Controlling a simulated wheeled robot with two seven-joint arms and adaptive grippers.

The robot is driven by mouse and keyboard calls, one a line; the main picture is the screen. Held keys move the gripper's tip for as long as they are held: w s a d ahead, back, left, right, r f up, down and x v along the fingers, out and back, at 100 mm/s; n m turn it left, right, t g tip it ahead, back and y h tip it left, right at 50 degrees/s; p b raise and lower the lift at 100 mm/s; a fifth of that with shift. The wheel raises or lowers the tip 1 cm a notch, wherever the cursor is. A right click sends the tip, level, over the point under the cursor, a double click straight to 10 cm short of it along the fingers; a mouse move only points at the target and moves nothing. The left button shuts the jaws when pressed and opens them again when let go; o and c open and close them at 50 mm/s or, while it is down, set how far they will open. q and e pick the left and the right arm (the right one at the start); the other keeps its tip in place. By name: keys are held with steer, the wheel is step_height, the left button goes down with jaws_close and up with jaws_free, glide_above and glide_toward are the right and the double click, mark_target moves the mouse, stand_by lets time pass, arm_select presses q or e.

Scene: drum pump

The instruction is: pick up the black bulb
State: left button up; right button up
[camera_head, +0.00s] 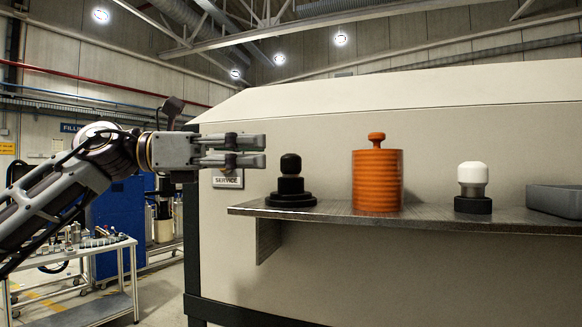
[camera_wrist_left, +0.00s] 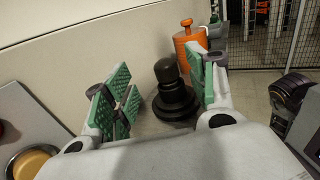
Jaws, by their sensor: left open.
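The black bulb (camera_head: 291,164) stands upright on a stepped round black base (camera_head: 290,199) near the left end of the shelf. In the left wrist view the bulb (camera_wrist_left: 166,70) shows between and beyond the green-padded fingers. My left gripper (camera_head: 259,151) is open, reaching in from the left at about the height of the bulb's top. In the head view its fingertips are just left of the bulb, with a small gap. Nothing shows between the fingers in the head view. My right gripper is not seen.
The shelf (camera_head: 400,219) also holds an orange ribbed canister (camera_head: 377,181), a white bulb (camera_head: 472,173) on a black base, and a grey tray (camera_head: 556,201) at the right. A beige wall (camera_head: 330,140) rises behind. A cart (camera_head: 80,250) stands at the lower left.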

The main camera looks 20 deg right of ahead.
mark_target(291, 156)
arm_select(q)
steer(key=shift+s+d, duration=0.15)
steer(key=shift+d, duration=0.65)
steer(key=shift+s+d+f+p, duration=0.1)
steer(key=shift+s+d+p, duration=0.15)
steer(key=shift+d+p, duration=0.4)
steer(key=d, duration=0.2)
steer(key=shift+s+d+f+p, duration=0.15)
steer(key=shift+s+d+p, duration=0.15)
steer(key=shift+d+p, duration=0.1)
steer(key=shift+d, duration=0.5)
steer(key=shift+c, duration=0.5)
steer(key=c, duration=1)
